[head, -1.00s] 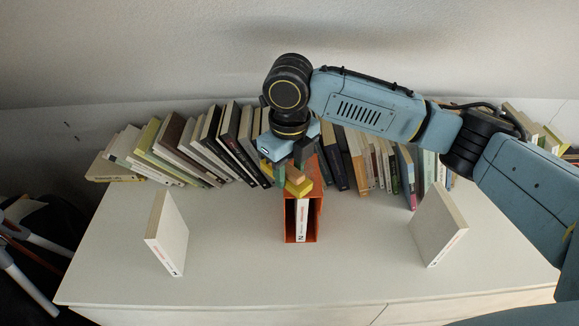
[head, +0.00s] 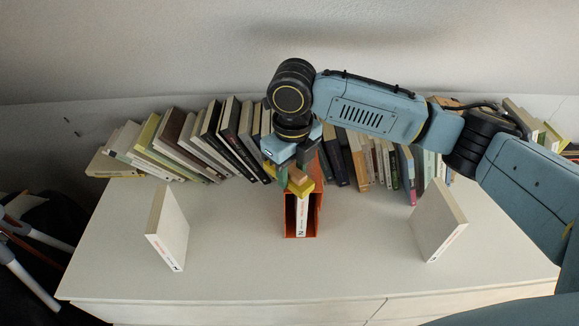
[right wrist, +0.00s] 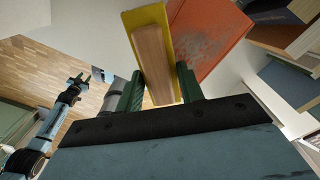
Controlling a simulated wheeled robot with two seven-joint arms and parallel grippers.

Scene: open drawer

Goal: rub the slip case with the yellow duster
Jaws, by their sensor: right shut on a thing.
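The orange slip case (head: 318,218) stands upright mid-table with a white book (head: 302,216) in its open front. In the right wrist view, the slip case (right wrist: 212,40) shows grey smudges on its orange face. My right gripper (head: 293,172) is shut on the yellow duster (head: 305,189) by its wooden block. The duster is at the case's top; I cannot tell if they touch. In the right wrist view, the duster (right wrist: 133,20) lies between the green fingers, beside the smudged face. My left gripper (right wrist: 76,84) shows small in the right wrist view; its jaw state is unclear.
A long row of leaning books (head: 180,143) lines the back of the white table (head: 240,260). One white book stands at the left (head: 168,230), another at the right (head: 437,222).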

